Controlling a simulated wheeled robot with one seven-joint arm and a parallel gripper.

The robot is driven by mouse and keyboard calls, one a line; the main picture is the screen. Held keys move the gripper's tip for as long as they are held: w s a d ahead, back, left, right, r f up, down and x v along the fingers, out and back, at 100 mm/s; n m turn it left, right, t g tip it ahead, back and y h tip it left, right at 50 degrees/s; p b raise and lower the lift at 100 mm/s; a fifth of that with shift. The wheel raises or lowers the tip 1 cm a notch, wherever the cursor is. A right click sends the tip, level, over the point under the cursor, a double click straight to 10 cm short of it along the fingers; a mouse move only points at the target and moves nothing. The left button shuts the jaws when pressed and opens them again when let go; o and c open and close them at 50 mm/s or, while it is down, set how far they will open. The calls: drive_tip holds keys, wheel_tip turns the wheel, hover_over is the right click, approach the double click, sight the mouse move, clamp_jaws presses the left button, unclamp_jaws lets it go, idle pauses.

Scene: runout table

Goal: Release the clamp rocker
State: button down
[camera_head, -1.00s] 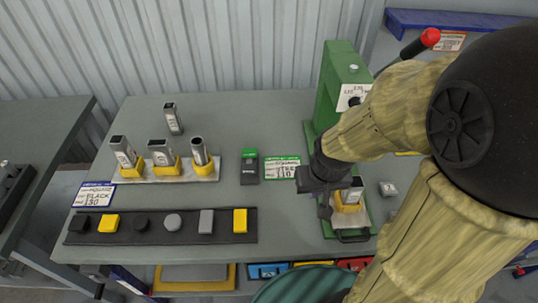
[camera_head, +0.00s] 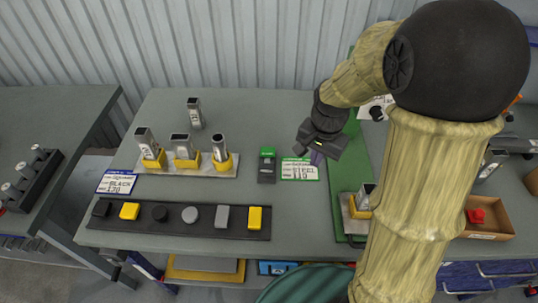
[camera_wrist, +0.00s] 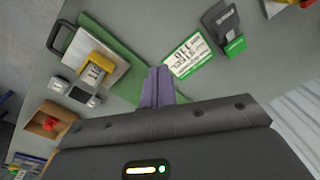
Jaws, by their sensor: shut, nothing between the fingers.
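A small dark block with a green end (camera_head: 267,165), which looks like a rocker, lies on the table left of the STEEL 110 card. It also shows at the top of the wrist view (camera_wrist: 226,28). A square metal tube in a yellow holder (camera_head: 362,203) stands on the green press base (camera_head: 337,190), partly hidden by my arm. The holder also shows in the wrist view (camera_wrist: 95,66). My gripper (camera_head: 317,157) is shut and empty, above the table near the card's right edge. Its purple fingers (camera_wrist: 158,88) are together, apart from the rocker.
The card (camera_head: 300,169) lies between rocker and press base. Several tubes stand in yellow holders on a plate (camera_head: 205,171) at left. A black strip (camera_head: 180,226) with several caps runs along the front. A cardboard box (camera_head: 487,232) with a red piece sits right.

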drive_tip(key=w+a+r+m+g+p, duration=0.1)
drive_tip(key=w+a+m+g+p, duration=0.1)
drive_tip(key=w+a+m, duration=0.4)
drive_tip(key=m+g+p, duration=0.1)
drive_tip(key=m+p, duration=0.2)
drive_tip(key=m, duration=0.3)
hover_over(268, 167)
drive_tip(key=w, duration=0.3)
drive_tip(key=shift+w+d, duration=0.15)
drive_tip(key=shift+w, duration=0.05)
drive_tip(key=s+f+p, duration=0.1)
drive_tip(key=f, duration=0.3)
drive_tip(key=s+f+p, duration=0.1)
drive_tip(key=f, duration=0.4)
drive_tip(key=f+p, duration=0.2)
drive_tip(key=f, duration=0.2)
drive_tip(key=shift+s+f, duration=0.3)
drive_tip(key=shift+s, duration=0.1)
